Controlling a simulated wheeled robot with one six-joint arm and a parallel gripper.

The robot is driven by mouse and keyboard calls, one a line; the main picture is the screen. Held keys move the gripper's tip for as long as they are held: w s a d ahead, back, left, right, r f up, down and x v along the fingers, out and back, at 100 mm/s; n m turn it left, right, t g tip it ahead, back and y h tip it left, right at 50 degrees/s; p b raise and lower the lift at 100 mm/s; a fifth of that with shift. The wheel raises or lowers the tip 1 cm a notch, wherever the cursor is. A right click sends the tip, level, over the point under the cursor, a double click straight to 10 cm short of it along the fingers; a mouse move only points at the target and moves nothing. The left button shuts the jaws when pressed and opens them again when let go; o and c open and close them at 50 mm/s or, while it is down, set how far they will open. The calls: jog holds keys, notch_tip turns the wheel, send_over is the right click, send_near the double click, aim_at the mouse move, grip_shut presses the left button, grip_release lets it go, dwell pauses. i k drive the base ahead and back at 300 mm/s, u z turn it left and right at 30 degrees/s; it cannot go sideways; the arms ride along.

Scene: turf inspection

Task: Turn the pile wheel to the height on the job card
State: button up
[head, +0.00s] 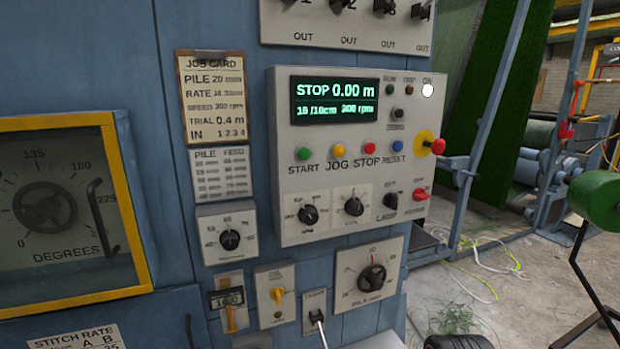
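The job card (212,97) hangs at the upper left of the blue cabinet and reads PILE 20 mm, with rate, speed and trial lines below. The pile wheel (372,277) is a dark round knob on a pale dial plate at the lower middle. The plate has numbers around the knob and a label that seems to read PILE (mm). I cannot tell which mark the wheel points at. My gripper is not in view.
A control panel (352,155) above the wheel reads STOP 0.00 m and has buttons, knobs and a red emergency stop (438,146). A yellow-framed window (129,200) covers a degrees dial.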

aim_at(375, 282)
jog(key=u, duration=0.4)
jog(key=k, duration=0.5)
jog(key=u, duration=0.55)
jog(key=i, duration=1)
jog(key=z, duration=0.95)
